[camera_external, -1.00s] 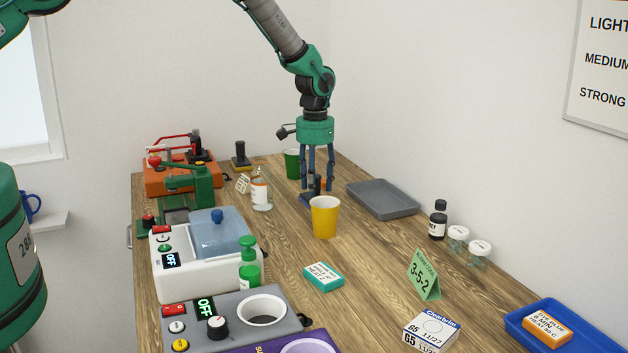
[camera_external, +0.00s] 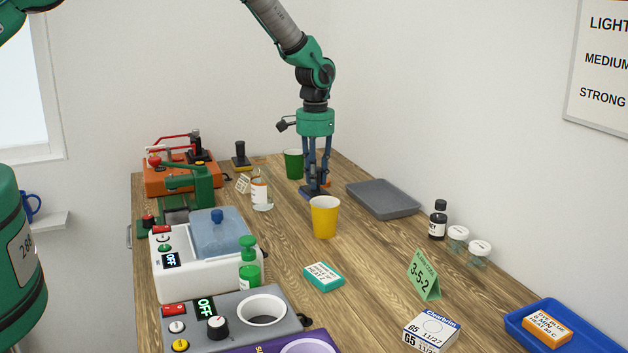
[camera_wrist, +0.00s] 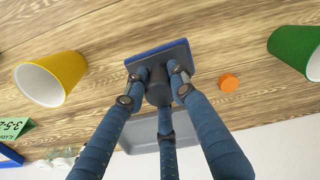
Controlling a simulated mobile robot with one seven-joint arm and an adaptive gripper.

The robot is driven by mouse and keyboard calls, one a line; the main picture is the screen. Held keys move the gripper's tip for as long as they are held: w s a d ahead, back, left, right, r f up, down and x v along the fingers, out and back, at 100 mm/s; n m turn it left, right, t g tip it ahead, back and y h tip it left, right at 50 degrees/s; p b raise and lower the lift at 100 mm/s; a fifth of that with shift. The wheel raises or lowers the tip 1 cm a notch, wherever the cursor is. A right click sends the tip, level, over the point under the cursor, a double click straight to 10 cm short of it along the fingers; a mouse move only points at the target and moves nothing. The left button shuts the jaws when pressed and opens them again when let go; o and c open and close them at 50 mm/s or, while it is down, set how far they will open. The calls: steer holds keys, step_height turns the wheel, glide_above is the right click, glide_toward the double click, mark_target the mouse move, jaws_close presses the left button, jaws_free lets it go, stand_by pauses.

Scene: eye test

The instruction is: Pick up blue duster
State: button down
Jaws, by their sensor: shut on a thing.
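The blue duster is a flat blue block with a dark top and a dark round knob. In the wrist view the duster (camera_wrist: 183,50) lies between the yellow and green cups, under my gripper (camera_wrist: 158,80). The blue fingers are closed around its dark knob. In the external view my gripper (camera_external: 315,188) points straight down at the table. The duster (camera_external: 308,193) shows only partly there, low behind the yellow cup. It appears to be at the tabletop; I cannot tell any gap beneath it.
A yellow cup (camera_external: 324,217) stands close in front and a green cup (camera_external: 293,163) behind. An orange cap (camera_wrist: 229,82) lies beside the duster. A grey tray (camera_external: 383,200) is to the right and a small bottle (camera_external: 260,192) to the left.

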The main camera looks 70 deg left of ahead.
steer(key=shift+r+b, duration=0.45)
steer(key=shift+r, duration=3.5)
steer(key=shift+r, duration=0.15)
